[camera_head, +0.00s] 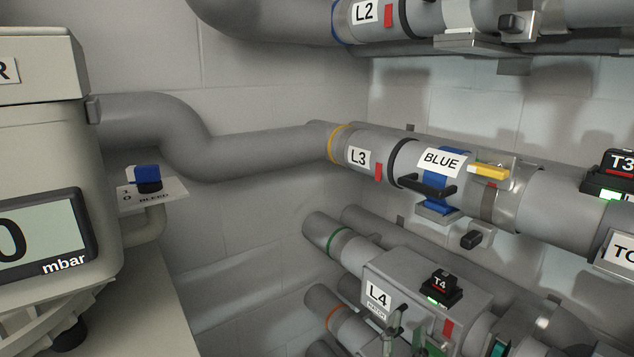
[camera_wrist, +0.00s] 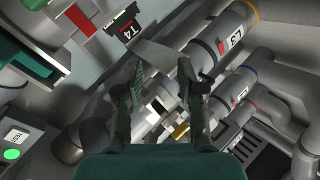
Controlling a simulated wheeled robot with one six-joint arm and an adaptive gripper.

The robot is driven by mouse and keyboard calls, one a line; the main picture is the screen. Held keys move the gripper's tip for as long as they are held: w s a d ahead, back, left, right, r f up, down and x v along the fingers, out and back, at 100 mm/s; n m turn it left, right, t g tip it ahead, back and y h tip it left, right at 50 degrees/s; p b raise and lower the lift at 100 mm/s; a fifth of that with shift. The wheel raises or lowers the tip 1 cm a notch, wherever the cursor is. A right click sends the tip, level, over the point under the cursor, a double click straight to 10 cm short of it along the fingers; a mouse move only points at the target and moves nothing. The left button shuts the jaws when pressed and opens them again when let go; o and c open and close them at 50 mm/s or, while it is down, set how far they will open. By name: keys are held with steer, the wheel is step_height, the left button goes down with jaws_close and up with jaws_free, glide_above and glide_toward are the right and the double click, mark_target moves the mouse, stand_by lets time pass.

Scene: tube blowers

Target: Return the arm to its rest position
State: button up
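My gripper (camera_wrist: 161,70) shows in the wrist view with its two dark fingers apart, and nothing is clearly held between them. A flat grey plate (camera_wrist: 162,56) shows around the fingertips; I cannot tell whether they touch it. Pipes and fittings lie beyond the fingers. In the head view, dark finger-like parts at the bottom, just below the L4 label (camera_head: 377,293), may be my gripper; most of my arm is out of that view.
The L4 box (camera_head: 420,275) carries the T4 unit (camera_head: 440,288), which also shows close in the wrist view (camera_wrist: 122,28). The L3 pipe (camera_head: 358,157) with its blue clamp (camera_head: 440,180) runs above. A mbar gauge housing (camera_head: 45,150) and bleed knob (camera_head: 148,178) stand left.

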steer(key=s+d+f+n+g+y, duration=0.2)
steer(key=s+f+n+y, duration=0.6)
steer(key=s+f, duration=1.1)
steer(key=s+d+f+n, duration=0.1)
steer(key=s, duration=0.9)
steer(key=s+f+g, duration=0.1)
steer(key=s, duration=1)
steer(key=shift+s+d+f+n+h, duration=0.3)
steer(key=shift+d+n+h, duration=0.05)
steer(key=shift+n+h, duration=0.05)
